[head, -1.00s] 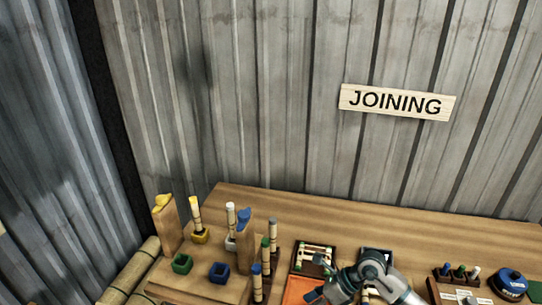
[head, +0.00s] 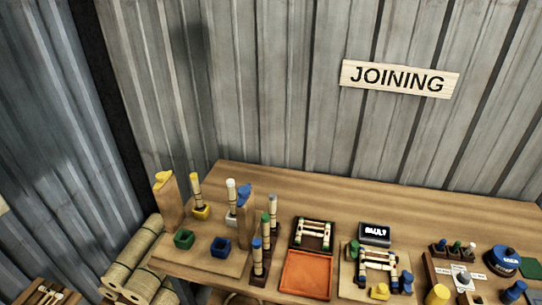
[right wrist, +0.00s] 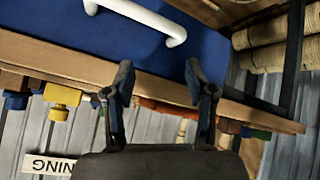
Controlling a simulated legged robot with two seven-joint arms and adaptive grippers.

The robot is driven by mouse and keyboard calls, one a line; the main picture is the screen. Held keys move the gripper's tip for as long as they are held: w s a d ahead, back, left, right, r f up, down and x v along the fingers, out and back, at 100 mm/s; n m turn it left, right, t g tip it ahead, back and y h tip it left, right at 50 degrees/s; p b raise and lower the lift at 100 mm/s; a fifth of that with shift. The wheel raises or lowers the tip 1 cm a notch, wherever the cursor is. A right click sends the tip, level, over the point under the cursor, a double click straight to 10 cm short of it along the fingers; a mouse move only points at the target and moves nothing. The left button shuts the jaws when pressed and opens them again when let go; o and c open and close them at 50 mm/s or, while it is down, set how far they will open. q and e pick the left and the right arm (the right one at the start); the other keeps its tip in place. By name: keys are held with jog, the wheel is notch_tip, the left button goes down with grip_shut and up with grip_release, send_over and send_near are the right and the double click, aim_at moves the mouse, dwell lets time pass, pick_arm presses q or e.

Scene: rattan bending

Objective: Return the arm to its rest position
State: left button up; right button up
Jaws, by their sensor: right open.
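My right gripper (right wrist: 158,85) is in the right wrist view only. Its two dark fingers are spread apart with nothing between them. It is in front of the workbench edge (right wrist: 60,60), with a blue panel (right wrist: 200,35) behind and above the fingertips in that picture. That view is upside down, as the sign's inverted letters show. No part of my right arm shows in the head view. My left gripper is in neither view. The workbench (head: 330,205) stands against the metal wall in the head view.
A white handle (right wrist: 140,15) is on the blue panel. On the bench are a peg stand (head: 205,255), an orange tray (head: 306,275), a rattan frame in a dark tray (head: 314,235) and another on a board (head: 378,268). Rattan rolls (head: 135,255) lie left of the bench.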

jog(key=s+f+m+g, duration=0.1)
jog(key=s+f+g, duration=0.2)
jog(key=s, duration=0.4)
jog(key=s+f+m+g, duration=0.1)
jog(key=s+f+g, duration=0.15)
jog(key=s, duration=0.35)
notch_tip(320, 180, down, 20)
jog(key=g, duration=0.1)
jog(key=s+f, duration=0.6)
jog(key=f, duration=0.3)
jog(key=s+d+f+g, duration=0.1)
jog(key=s+f, duration=0.6)
jog(key=f, duration=0.2)
jog(key=shift+d+f+n+y, duration=0.2)
jog(key=shift+f+n+y, duration=0.1)
jog(key=shift+y, duration=0.1)
